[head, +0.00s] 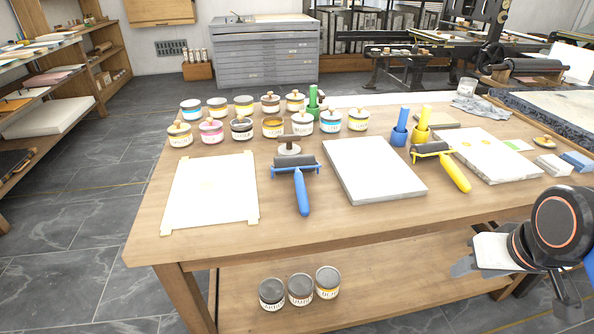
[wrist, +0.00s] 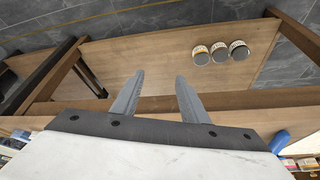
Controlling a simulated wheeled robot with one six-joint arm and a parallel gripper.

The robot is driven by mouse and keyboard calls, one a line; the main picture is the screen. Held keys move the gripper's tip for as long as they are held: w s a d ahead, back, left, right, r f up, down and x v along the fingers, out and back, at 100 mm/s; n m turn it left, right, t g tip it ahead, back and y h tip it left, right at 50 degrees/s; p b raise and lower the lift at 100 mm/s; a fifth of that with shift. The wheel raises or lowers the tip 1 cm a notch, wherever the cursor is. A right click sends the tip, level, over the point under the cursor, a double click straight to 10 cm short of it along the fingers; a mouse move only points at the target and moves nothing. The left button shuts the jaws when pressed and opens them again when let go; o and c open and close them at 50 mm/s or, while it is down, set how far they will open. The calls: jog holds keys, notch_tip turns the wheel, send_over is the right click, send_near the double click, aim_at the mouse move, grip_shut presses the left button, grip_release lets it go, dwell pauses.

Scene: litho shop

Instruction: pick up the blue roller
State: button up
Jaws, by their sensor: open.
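The blue roller (head: 301,190) lies on the wooden table, left of the grey-white stone slab. Its dark cylinder is at the back and its blue handle points toward the front edge. In the wrist view a blue handle end (wrist: 280,141) shows at the right edge, probably this roller. My gripper (head: 462,267) is at the right in the head view, in front of the table and apart from the roller. In the wrist view my gripper (wrist: 156,82) has its two fingers spread with nothing between them.
The stone slab (head: 372,170) and a yellow-handled roller (head: 441,165) lie right of the blue roller. A taped paper sheet (head: 212,190) is to its left. Several ink tins stand behind it. Three tins (head: 300,289) stand on the lower shelf (head: 400,285). The table's front strip is clear.

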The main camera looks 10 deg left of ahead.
jog(key=w+a+r+n+g, duration=0.1)
jog(key=w+a+r, duration=0.4)
jog(key=w+r, duration=0.25)
notch_tip(320, 180, up, 13)
jog(key=n+g, duration=0.2)
jog(key=g, duration=0.2)
send_over(301, 182)
notch_tip(301, 182, down, 11)
jog(key=shift+w+f, duration=0.15)
jog(key=shift+f, duration=2.7)
grip_shut()
